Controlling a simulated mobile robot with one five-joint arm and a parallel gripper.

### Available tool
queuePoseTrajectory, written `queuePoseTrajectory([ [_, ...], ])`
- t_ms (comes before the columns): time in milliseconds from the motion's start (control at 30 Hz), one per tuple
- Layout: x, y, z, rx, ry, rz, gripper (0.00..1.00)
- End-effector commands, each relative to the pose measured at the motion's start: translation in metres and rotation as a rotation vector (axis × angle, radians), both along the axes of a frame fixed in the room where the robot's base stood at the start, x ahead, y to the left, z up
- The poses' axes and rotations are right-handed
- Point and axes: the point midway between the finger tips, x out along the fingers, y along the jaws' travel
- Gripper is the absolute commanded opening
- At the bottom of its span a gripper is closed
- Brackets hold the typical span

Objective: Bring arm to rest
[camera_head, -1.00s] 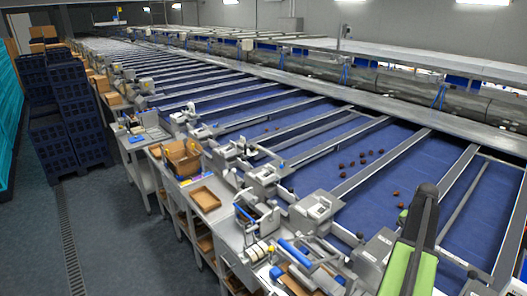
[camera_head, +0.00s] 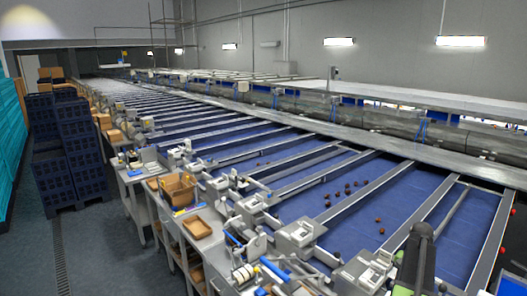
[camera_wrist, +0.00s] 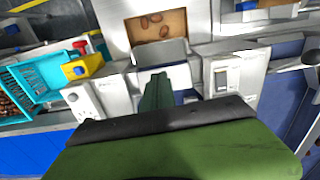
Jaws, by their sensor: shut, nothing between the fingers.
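My gripper (camera_wrist: 156,92) shows in the wrist view as a narrow green shape beyond the broad green and black body of my arm. Its fingers are together with nothing between them. It points toward the grey and white machine parts at the belt's edge; I cannot tell the gap to them. In the head view only a dark and green part of my arm (camera_head: 416,262) shows at the lower right, in front of the blue belts. My gripper's fingers cannot be made out there.
Blue belt lanes (camera_head: 455,230) with several dark dates (camera_head: 346,190) fill the right. Scales and fittings (camera_head: 300,233) line their near edge. The wrist view shows a tan tray (camera_wrist: 128,27) with dates and a teal crate (camera_wrist: 35,72). Dark crates (camera_head: 75,150) stand left; floor beside them is clear.

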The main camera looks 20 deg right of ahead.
Motion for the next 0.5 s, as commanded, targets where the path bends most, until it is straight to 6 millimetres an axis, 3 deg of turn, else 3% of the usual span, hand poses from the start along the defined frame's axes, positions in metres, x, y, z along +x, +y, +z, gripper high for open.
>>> queuePoseTrajectory([
  [267, 0.05, 0.059, 0.0, -0.007, -0.005, 0.134, 0.0],
  [367, 0.073, 0.09, 0.001, -0.011, -0.007, 0.204, 0.0],
  [500, 0.107, 0.146, 0.001, -0.015, -0.012, 0.325, 0.0],
])
